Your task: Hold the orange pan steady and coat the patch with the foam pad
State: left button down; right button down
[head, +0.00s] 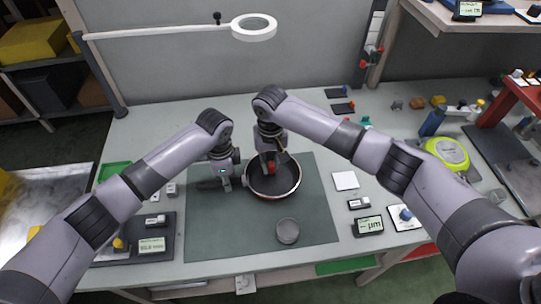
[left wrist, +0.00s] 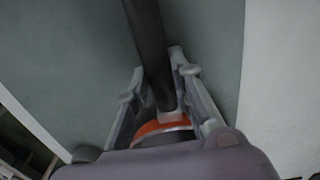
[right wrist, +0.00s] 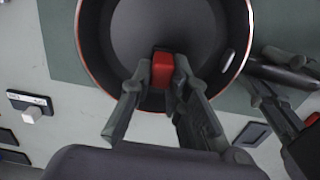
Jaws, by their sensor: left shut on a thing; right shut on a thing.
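The pan (head: 291,190) lies on the dark green mat, with a dark inside and a red-orange rim; its rim also shows in the right wrist view (right wrist: 86,62). Its dark handle (left wrist: 150,45) points left in the head view. My left gripper (head: 228,184) is shut on that handle, one finger on each side. My right gripper (head: 268,166) is over the pan, shut on a small red block (right wrist: 162,70), which I take for the foam pad. The block's underside and its contact with the pan are hidden. I cannot make out the patch.
A grey disc (head: 288,231) lies on the mat (head: 225,235) in front of the pan. A white square (head: 345,180) and small display units (head: 368,226) are to the right. A ring lamp (head: 254,27) hangs behind. The mat's front left is clear.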

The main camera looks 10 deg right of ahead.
aim_at(274, 182)
jog(key=shift+f, duration=0.7)
jog(key=shift+s+r, duration=0.15)
jog(key=shift+s, duration=1.7)
jog(key=shift+w+f, duration=0.2)
jog(key=shift+w, duration=1.75)
jog(key=shift+s+d, duration=0.25)
jog(key=shift+s, duration=1.6)
jog(key=w, duration=0.3)
jog(key=shift+w, duration=0.15)
jog(key=shift+w+r, duration=0.15)
jog(key=shift+r, duration=3.9)
pick_arm(q)
jog(key=c, duration=1.3)
grip_release()
